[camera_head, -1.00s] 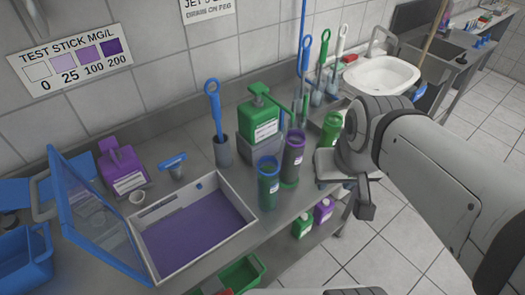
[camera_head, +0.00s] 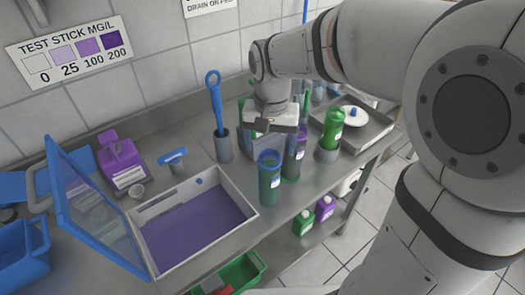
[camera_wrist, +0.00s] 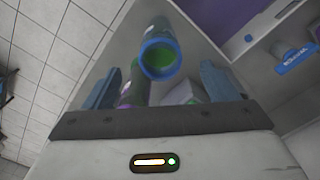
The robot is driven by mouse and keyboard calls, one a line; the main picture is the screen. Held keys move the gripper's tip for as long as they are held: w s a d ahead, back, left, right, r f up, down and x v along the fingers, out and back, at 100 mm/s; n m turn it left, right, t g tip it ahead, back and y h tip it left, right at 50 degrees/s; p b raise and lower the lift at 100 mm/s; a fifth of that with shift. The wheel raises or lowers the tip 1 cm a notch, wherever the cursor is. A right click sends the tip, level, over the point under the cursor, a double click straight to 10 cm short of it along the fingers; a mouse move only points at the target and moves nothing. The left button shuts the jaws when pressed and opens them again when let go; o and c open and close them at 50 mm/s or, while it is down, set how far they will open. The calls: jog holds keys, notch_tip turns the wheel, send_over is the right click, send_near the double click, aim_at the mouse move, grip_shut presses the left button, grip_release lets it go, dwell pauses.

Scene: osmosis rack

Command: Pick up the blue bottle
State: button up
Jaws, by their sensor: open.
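The blue bottle (camera_head: 269,180), a blue-rimmed cylinder with green contents, stands upright on the steel counter, right of the white tray. In the wrist view the blue bottle (camera_wrist: 160,60) shows its open blue rim between and beyond the fingers. My gripper (camera_head: 274,126) is above and behind it in the head view, with no visible contact. The wrist view shows my gripper (camera_wrist: 160,72) open, its two fingers apart and nothing held. A purple-rimmed bottle (camera_head: 294,158) stands close to the right of the blue bottle, partly hidden by my gripper.
A white tray with a purple floor (camera_head: 195,230) and a raised blue-framed lid (camera_head: 92,215) lies left of the bottle. A green bottle (camera_head: 333,128) stands to the right. A grey holder with a blue brush (camera_head: 222,145) stands behind. Jugs (camera_head: 304,222) sit on the lower shelf.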

aim_at(269, 165)
notch_tip(269, 165, down, 8)
jog(key=shift+w+r+p, duration=0.1)
jog(key=shift+p, duration=0.65)
jog(key=shift+c, duration=0.3)
jog(key=c, duration=1.4)
